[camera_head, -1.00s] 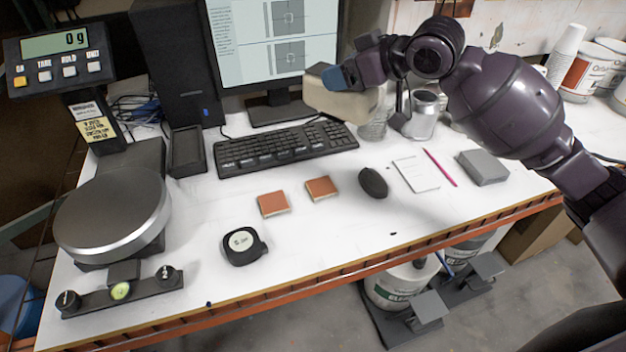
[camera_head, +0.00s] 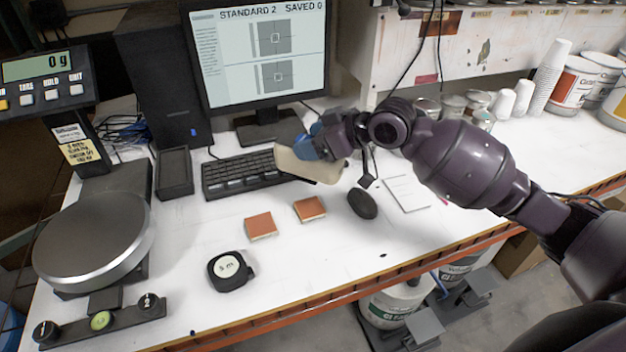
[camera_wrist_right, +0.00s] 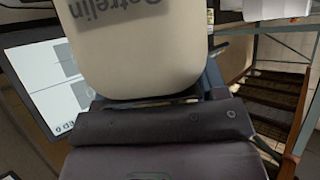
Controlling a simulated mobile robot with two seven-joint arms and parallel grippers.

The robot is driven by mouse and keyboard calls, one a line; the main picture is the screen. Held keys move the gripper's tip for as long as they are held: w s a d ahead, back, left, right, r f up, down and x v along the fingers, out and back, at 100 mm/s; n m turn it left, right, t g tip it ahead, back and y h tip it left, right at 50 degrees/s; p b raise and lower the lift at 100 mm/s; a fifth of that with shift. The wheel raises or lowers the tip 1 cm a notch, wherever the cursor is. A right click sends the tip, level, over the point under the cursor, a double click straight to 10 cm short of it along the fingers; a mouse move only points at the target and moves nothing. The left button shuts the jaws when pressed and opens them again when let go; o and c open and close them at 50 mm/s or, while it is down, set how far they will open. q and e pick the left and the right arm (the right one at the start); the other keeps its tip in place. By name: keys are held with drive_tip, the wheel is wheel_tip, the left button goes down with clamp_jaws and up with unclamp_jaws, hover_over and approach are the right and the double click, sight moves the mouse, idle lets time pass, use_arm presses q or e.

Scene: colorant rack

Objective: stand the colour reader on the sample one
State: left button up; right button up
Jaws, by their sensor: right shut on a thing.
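The cream colour reader (camera_head: 308,167) is held in my right gripper (camera_head: 318,142), above the desk near the right end of the keyboard. It is tilted and clear of the samples. In the right wrist view the reader (camera_wrist_right: 140,50) fills the upper middle, with upside-down grey lettering on its face; the fingertips are mostly hidden there. Two square orange-red samples lie flat on the white desk: a left one (camera_head: 261,226) and a right one (camera_head: 310,209). Both are in front of the reader, to its lower left. I cannot read any label on them. My left gripper is out of view.
A black mouse (camera_head: 362,204) and a white notepad (camera_head: 407,193) lie right of the samples. A tape measure (camera_head: 229,270) and a round scale (camera_head: 95,240) are left. The monitor (camera_head: 262,60) reads "STANDARD 2 SAVED 0". Desk around the samples is clear.

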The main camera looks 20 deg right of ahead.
sight(342, 176)
drive_tip(key=shift+f, duration=5.2)
drive_tip(key=shift+f, duration=0.1)
drive_tip(key=o, duration=1.3)
drive_tip(key=shift+f, duration=0.1)
drive_tip(key=shift+o, duration=0.2)
drive_tip(key=shift+r, duration=0.2)
drive_tip(key=shift+s+d+r, duration=0.1)
drive_tip(key=shift+s+d, duration=0.1)
drive_tip(key=shift+d, duration=0.05)
drive_tip(key=v, duration=1.1)
drive_tip(key=shift+s+r+b, duration=0.15)
drive_tip(key=shift+b, duration=0.25)
